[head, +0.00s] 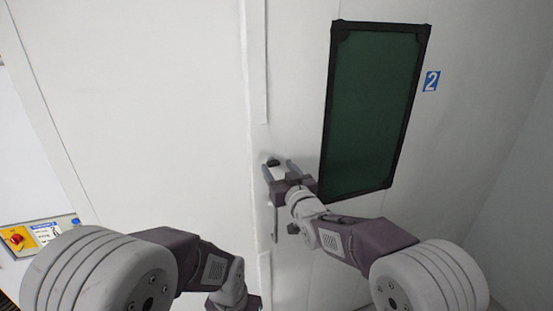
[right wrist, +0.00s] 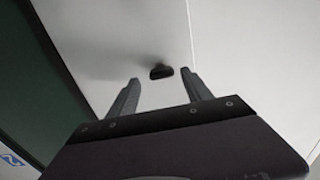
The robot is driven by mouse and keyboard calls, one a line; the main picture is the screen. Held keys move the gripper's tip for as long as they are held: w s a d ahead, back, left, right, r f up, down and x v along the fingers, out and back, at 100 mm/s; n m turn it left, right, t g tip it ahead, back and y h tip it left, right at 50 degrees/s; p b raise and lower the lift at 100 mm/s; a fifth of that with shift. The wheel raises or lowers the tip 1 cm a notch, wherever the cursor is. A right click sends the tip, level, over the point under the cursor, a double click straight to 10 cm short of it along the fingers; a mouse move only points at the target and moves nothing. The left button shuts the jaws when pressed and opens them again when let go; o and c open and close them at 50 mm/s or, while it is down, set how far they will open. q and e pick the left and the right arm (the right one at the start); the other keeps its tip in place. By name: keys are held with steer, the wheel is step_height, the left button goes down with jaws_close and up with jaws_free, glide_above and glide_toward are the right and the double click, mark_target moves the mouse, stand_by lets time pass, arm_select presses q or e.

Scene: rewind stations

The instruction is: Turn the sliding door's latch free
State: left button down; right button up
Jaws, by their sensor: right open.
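The sliding door's latch is a small black knob (head: 273,162) on the white door (head: 295,90), left of the dark window. My right gripper (head: 280,167) is open at the latch, its two fingers pointing at the door. In the right wrist view the latch (right wrist: 161,72) shows just beyond the gap between the fingertips (right wrist: 165,84), nearer the right one. Nothing is held between the fingers. My left arm comes in low on the left; only part of its gripper body shows at the bottom edge, and its fingers are out of frame.
A dark green framed window (head: 372,110) and a blue "2" sign (head: 431,81) are on the door's right. A thin upright bar (head: 276,224) is below my right gripper. A yellow panel with a red switch (head: 17,239) is at the far left. A white wall panel (head: 150,110) is left.

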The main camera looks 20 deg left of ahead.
mark_target(273, 163)
steer(key=shift+w+a, duration=0.85)
steer(key=shift+a, duration=0.15)
arm_select(q)
steer(key=shift+s+a+r, duration=0.1)
steer(key=shift+a+r, duration=0.05)
steer(key=shift+r, duration=0.45)
arm_select(e)
steer(key=shift+d, duration=0.1)
steer(key=shift+d, duration=0.15)
jaws_close()
